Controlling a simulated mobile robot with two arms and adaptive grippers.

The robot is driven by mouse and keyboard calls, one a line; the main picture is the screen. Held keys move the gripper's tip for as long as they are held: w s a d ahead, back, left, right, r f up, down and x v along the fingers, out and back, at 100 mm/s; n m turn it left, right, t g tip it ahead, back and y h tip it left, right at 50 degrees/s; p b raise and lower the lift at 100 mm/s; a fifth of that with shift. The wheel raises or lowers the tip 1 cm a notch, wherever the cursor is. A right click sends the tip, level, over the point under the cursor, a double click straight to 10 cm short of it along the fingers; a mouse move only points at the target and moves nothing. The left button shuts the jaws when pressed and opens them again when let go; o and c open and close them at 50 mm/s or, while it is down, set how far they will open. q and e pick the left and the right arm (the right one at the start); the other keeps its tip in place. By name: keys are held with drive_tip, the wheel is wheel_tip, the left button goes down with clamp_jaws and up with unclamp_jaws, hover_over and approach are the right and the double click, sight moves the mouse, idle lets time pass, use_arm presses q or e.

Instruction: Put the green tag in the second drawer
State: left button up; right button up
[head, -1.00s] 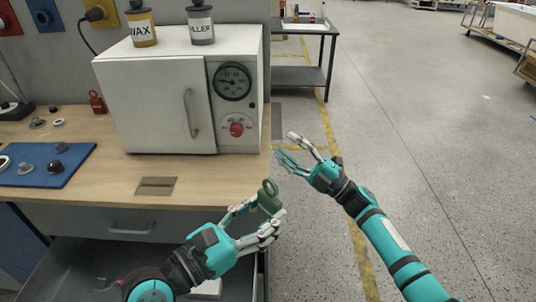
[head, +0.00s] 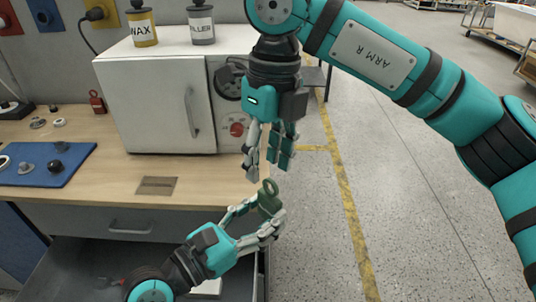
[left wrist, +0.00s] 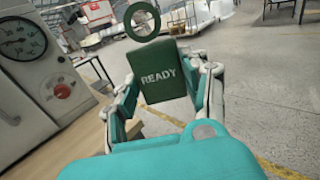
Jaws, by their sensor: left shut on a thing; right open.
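The green tag (head: 269,199), a block with a ring on top, is held by my left gripper (head: 264,216) just off the right edge of the bench. In the left wrist view the tag (left wrist: 160,78) reads READY and sits upright between the fingers. My right gripper (head: 267,168) is open and empty, pointing down right above the tag's ring, apart from it. The upper drawer (head: 75,221) is shut. A lower drawer (head: 65,268) below it stands open; my left arm crosses it and hides part of its inside.
A white oven (head: 150,100) stands on the wooden bench (head: 100,180), partly hidden by my right arm. A red tag (head: 97,102) and a blue mat (head: 25,178) with small parts are at the left. A red item (head: 122,282) lies in the open drawer.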

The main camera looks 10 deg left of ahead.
sight(265, 219)
drive_tip(key=shift+w+d+f, duration=0.1)
drive_tip(key=shift+w+f, duration=0.05)
drive_tip(key=shift+f, duration=0.35)
drive_tip(key=f, duration=1.1)
drive_tip(key=shift+s, duration=0.2)
clamp_jaws()
use_arm(q)
drive_tip(key=o, duration=1.2)
drive_tip(key=shift+c, duration=0.2)
drive_tip(key=shift+o, duration=0.4)
